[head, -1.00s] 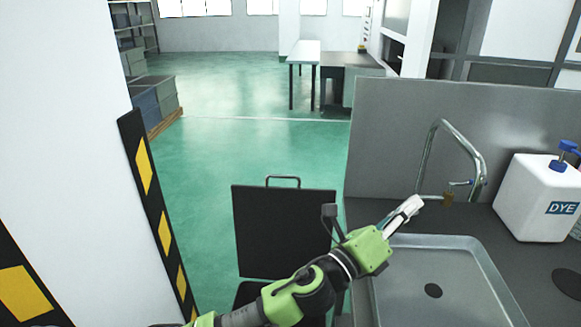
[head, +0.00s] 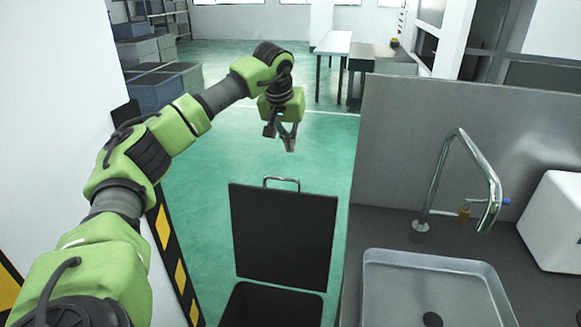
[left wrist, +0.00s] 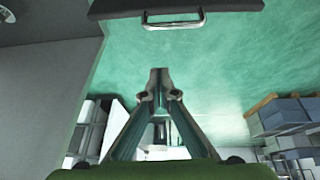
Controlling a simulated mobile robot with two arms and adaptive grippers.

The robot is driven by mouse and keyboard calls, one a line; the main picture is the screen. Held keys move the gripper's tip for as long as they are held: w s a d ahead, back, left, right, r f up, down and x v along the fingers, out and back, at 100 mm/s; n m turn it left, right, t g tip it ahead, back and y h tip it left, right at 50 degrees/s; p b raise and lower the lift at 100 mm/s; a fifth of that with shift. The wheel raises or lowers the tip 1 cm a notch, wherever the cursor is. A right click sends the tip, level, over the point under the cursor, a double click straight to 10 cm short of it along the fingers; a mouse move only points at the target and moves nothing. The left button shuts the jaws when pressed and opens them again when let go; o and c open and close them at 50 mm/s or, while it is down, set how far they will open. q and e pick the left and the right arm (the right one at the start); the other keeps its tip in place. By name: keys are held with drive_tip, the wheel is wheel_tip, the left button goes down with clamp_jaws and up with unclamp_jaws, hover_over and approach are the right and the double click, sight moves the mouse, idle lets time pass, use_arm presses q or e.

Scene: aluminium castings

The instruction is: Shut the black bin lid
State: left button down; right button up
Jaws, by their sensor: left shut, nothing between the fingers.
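The black bin lid (head: 283,236) stands open and upright at the back of the black bin (head: 270,305), whose dark inside shows below it. A metal handle (head: 281,182) sits on the lid's top edge. My left gripper (head: 290,148) is above and beyond the lid's top edge, apart from it. It is shut and empty, with its fingers pointing down. In the left wrist view the shut fingertips (left wrist: 160,72) show below the lid's edge (left wrist: 190,8) and the handle (left wrist: 173,20), with a gap between. My right gripper is not in view.
A counter with a metal sink (head: 430,285), a tap (head: 460,180) and a white container (head: 555,222) stands right of the bin. A wall with a black and yellow strip (head: 165,230) is at left. Green floor behind the lid is clear.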

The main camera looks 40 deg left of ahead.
use_arm(q)
drive_tip(key=w+a+f+p, duration=0.2)
drive_tip(key=w+a+f, duration=0.15)
drive_tip(key=f, duration=0.55)
drive_tip(key=s, duration=0.1)
drive_tip(key=s+d, duration=0.1)
drive_tip(key=s, duration=0.1)
drive_tip(key=s+d, duration=0.1)
drive_tip(key=shift+s+r+p, duration=0.15)
drive_tip(key=shift+s+p, duration=0.05)
drive_tip(key=shift+p, duration=0.2)
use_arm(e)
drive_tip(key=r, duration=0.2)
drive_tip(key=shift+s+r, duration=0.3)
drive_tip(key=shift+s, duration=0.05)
use_arm(q)
drive_tip(key=shift+s, duration=0.1)
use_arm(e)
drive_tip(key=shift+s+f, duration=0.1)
